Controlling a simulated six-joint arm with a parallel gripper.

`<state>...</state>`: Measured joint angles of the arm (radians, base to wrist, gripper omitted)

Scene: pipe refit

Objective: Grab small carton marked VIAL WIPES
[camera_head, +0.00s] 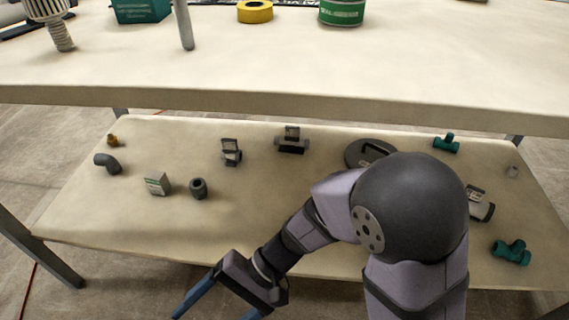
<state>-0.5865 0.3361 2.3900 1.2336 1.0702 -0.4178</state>
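A small white and green carton (158,184) stands on the left part of the lower shelf. Its print is too small to read, so I cannot confirm the words VIAL WIPES. My gripper (214,314) is at the bottom edge of the view, in front of the shelf's front edge and apart from the carton. Its blue fingers are spread, with nothing seen between them. The fingertips are partly cut off by the frame.
A dark round fitting (198,188) stands close right of the carton. A grey elbow (107,163) lies to its left, behind. A valve-like part (231,152) stands farther right. The upper shelf (300,98) overhangs the back. The lower shelf (110,222) is clear in front of the carton.

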